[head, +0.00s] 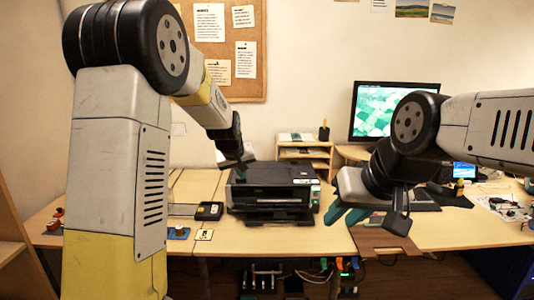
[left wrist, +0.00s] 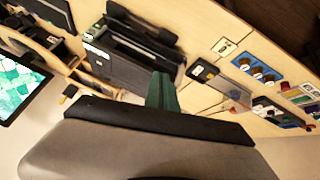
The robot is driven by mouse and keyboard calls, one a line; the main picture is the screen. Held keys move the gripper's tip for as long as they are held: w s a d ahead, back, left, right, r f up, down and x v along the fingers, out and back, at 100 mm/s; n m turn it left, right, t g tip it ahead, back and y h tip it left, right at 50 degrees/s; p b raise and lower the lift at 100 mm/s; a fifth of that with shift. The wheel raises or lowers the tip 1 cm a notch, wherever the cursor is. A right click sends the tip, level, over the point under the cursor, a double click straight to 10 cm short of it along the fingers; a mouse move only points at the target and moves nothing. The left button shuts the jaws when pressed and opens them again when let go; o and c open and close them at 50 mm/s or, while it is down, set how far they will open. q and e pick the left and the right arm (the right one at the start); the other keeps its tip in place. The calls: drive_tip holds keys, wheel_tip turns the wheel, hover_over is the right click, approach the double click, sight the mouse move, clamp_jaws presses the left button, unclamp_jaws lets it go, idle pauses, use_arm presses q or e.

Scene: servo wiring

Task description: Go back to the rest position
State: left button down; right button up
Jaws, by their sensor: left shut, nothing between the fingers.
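My left gripper (head: 240,172) hangs in the air in front of the black printer's upper left, with its fingers together and empty. Its green fingers (left wrist: 162,92) also show closed in the left wrist view. My right gripper (head: 346,215) has teal fingers pointing down and left, over the desk right of the printer. Its wrist partly hides the fingers, so their gap is unclear. I see nothing held in it.
A black printer (head: 272,193) stands on the wooden desk (head: 300,239). A monitor (head: 383,110) and small shelf (head: 303,152) stand behind. A small black device (head: 209,211) sits left of the printer. In the left wrist view, a blue panel with round parts (left wrist: 258,70) lies on the desk.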

use_arm(q)
drive_tip(key=s+a+r+h, duration=0.1)
drive_tip(key=s+a+r, duration=0.15)
drive_tip(key=s, duration=0.45)
drive_tip(key=s+a+r+m, duration=0.1)
drive_tip(key=s+r, duration=0.2)
drive_tip(key=s, duration=0.3)
drive_tip(key=s+a+r+h, duration=0.1)
drive_tip(key=s+r, duration=0.2)
drive_tip(key=s, duration=0.4)
drive_tip(key=s+a+m+y, duration=0.1)
drive_tip(key=s+m, duration=0.1)
drive_tip(key=s, duration=1.3)
drive_tip(key=shift+s+a+f+g, duration=0.25)
drive_tip(key=shift+a+f+g, duration=0.05)
drive_tip(key=shift+f+g, duration=0.1)
drive_tip(key=shift+w+r, duration=0.1)
